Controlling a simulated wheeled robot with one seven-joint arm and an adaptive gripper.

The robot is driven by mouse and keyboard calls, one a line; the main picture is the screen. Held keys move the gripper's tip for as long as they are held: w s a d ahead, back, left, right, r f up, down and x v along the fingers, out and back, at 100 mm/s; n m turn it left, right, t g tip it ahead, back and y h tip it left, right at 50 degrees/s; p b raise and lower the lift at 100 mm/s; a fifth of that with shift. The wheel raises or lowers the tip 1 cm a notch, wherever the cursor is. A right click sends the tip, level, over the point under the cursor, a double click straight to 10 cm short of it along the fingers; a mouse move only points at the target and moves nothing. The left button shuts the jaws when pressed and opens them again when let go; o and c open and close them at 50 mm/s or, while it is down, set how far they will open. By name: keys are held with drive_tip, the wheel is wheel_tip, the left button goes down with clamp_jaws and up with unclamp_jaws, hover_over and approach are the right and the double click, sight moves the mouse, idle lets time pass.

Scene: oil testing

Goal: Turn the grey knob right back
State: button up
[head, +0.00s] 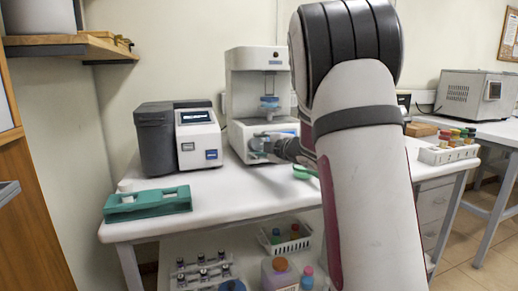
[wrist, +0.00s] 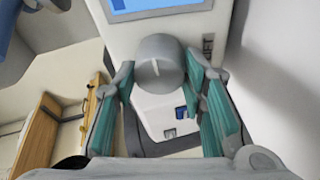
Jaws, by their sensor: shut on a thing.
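The grey knob (wrist: 162,62) is on the front of the white machine and sits between my fingers in the wrist view. It has a short pale mark on its face, tilted slightly off vertical. My gripper (wrist: 160,72) has teal pads, one on each side of the knob, and is shut on it. In the head view my gripper (head: 263,144) reaches the lower front of the tall white machine (head: 244,60). The knob is mostly hidden there by the fingers. A blue screen (wrist: 155,4) and partly covered lettering show near the knob in the wrist view.
A white and dark grey device (head: 197,138) stands left of the machine. A teal rack (head: 147,205) lies at the table's front left. A green dish (head: 303,172) lies close to my arm. A rack of coloured caps (head: 449,153) is at the right.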

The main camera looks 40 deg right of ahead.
drive_tip(key=n+g, duration=0.1)
drive_tip(key=n, duration=0.3)
drive_tip(key=shift+n, duration=0.3)
drive_tip(key=n+g, duration=0.1)
drive_tip(key=n, duration=0.3)
drive_tip(key=shift+w+r, duration=0.1)
drive_tip(key=n+g+h, duration=0.1)
drive_tip(key=n, duration=0.3)
drive_tip(key=shift+a, duration=0.1)
drive_tip(key=shift+n+g+h, duration=0.5)
drive_tip(key=shift+n, duration=1.1)
drive_tip(key=o, duration=1.2)
drive_tip(key=shift+c, duration=0.2)
